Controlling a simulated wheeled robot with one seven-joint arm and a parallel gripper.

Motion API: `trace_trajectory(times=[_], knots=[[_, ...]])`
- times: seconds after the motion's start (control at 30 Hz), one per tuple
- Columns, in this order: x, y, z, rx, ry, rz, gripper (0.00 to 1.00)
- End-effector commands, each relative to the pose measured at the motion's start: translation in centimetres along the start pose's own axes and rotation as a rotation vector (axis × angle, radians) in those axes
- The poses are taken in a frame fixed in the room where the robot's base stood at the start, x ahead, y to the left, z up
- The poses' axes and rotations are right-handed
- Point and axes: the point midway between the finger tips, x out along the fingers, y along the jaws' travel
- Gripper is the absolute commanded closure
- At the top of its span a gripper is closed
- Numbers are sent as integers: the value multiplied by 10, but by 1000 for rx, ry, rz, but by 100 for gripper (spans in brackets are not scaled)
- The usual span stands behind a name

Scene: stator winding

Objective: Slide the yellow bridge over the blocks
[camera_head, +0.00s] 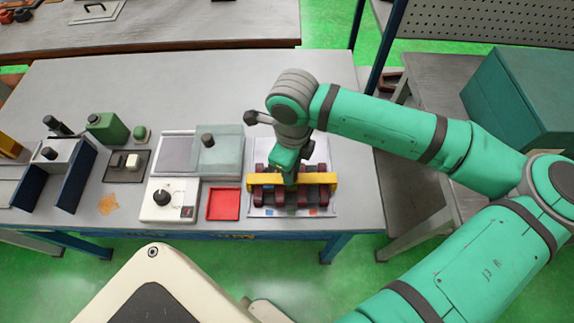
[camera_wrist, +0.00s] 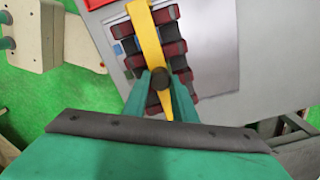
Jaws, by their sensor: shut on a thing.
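The yellow bridge (camera_head: 320,178) is a long bar lying left to right across the dark red and black blocks (camera_head: 271,197). My gripper (camera_head: 290,180) comes down on its middle and is shut on it. In the wrist view the bridge (camera_wrist: 149,38) runs lengthwise over the blocks (camera_wrist: 173,47), and my gripper (camera_wrist: 160,88) closes around a dark round knob at the bridge. The fingers hide the bridge's middle. I cannot tell whether the bridge touches the blocks.
The blocks stand on a pale board (camera_head: 258,212) on the grey table (camera_head: 350,200). To its left are an empty red tray (camera_head: 223,205), a white box with a black knob (camera_head: 170,200) and a clear-lidded case (camera_head: 220,150). The table's right end is free.

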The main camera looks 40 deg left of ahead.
Motion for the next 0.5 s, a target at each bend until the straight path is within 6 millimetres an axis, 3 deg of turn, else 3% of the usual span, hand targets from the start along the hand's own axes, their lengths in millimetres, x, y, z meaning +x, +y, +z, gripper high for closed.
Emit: trace_trajectory(times=[0.3, 0.33, 0.4, 0.5], knots=[[0, 6, -2, -3, -5, 12, 100], [0, 6, -2, -3, -5, 12, 73], [0, 6, -2, -3, -5, 11, 57], [0, 5, -2, -2, -5, 10, 57]])
